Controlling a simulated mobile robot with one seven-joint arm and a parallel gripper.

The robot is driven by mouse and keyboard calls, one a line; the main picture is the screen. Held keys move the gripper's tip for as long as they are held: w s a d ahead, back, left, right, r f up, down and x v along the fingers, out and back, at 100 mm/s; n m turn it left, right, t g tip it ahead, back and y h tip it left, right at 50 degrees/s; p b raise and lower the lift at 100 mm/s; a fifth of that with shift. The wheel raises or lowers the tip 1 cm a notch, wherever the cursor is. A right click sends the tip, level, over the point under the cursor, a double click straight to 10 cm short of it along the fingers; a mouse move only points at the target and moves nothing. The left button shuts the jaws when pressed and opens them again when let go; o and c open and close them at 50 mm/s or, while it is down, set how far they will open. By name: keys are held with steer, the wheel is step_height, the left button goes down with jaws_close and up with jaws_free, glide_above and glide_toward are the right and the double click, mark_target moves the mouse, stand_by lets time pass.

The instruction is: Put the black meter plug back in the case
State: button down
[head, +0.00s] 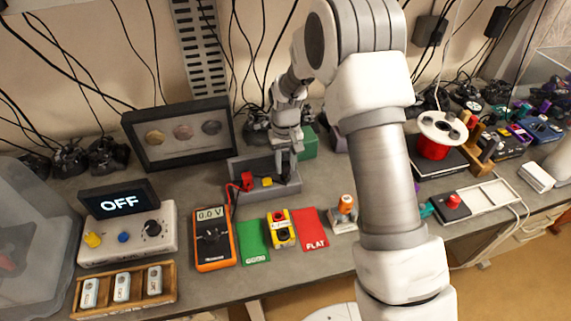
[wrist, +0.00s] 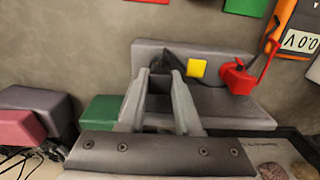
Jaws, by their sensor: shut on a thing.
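The case is a grey two-level block (head: 236,166) at the middle back of the bench, and it fills the middle of the wrist view (wrist: 225,103). A red plug (head: 247,180) with a red lead and a yellow square (head: 267,182) are on it; both show in the wrist view as the red plug (wrist: 238,78) and yellow square (wrist: 196,68). My gripper (head: 284,163) points down at the case's right end. In the wrist view my gripper (wrist: 160,82) is shut on a dark piece, apparently the black plug, mostly hidden between the fingers. I cannot tell whether it is seated.
An orange multimeter (head: 213,239) reads 0.0 V in front of the case. A framed coin display (head: 180,133) stands left behind, and a green box (head: 309,143) stands close behind the gripper.

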steer(key=shift+f+b, duration=0.75)
steer(key=shift+b, duration=0.25)
stand_by(1.4)
steer(key=c, duration=0.5)
jaws_free()
steer(key=shift+r, duration=0.15)
